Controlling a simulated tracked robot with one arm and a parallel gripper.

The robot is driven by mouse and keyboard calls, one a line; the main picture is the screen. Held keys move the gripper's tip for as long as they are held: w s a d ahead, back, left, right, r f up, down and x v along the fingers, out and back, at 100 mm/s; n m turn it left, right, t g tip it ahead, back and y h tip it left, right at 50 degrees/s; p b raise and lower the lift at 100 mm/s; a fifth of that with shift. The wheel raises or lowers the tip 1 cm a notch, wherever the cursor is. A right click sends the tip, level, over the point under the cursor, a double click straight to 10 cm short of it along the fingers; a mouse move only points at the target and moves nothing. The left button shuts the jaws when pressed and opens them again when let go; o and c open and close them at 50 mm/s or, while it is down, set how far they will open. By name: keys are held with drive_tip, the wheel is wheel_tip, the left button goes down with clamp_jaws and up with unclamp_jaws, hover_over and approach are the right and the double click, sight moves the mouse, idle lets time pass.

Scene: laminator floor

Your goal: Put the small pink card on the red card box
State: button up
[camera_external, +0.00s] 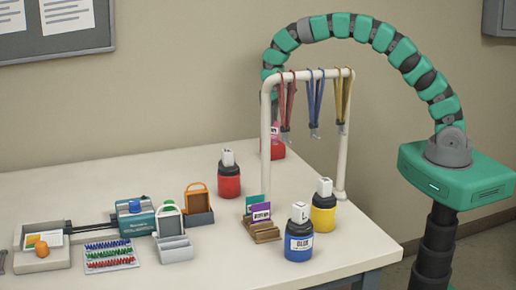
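A small pink card (276,127) with dark marks shows behind the white rack's left post, at the far edge of the table. It is just above a red box (278,150), which I take to be the red card box. I cannot tell whether card and box touch. My arm arches over from the right and comes down behind the rack to this spot. My gripper (274,116) is at the card's upper edge, partly hidden by the post and small in view. Its fingers are too unclear to show whether they are shut on the card.
The white rack (348,125) with red, blue and yellow lanyards stands in front. A red bottle (229,180), a blue bottle (299,241), a yellow bottle (323,214) and a wooden card holder (265,231) are nearby. The laminator (133,222) is at left. The back left table is clear.

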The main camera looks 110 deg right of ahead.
wheel_tip(320, 180, up, 8)
drive_tip(key=shift+r, duration=0.2)
drive_tip(key=w+a+r+n+t+h, duration=0.15)
drive_tip(key=w+a+r+t, duration=0.3)
drive_tip(key=a+r, duration=0.7)
drive_tip(key=w+a+r+n+t+h, duration=0.1)
drive_tip(key=w+a+r+n+t, duration=0.3)
drive_tip(key=a+r, duration=0.75)
drive_tip(key=s+a+r+n+t+y, duration=0.1)
drive_tip(key=s+a+r+t, duration=0.2)
drive_tip(key=a+r, duration=0.7)
drive_tip(key=s+a+r+n+t+y, duration=0.1)
drive_tip(key=s+a+r+n+t, duration=0.1)
drive_tip(key=s+a+r+t, duration=0.2)
drive_tip(key=s+a+r, duration=0.3)
drive_tip(key=a+r, duration=0.4)
drive_tip(key=r, duration=0.4)
drive_tip(key=shift+r, duration=0.15)
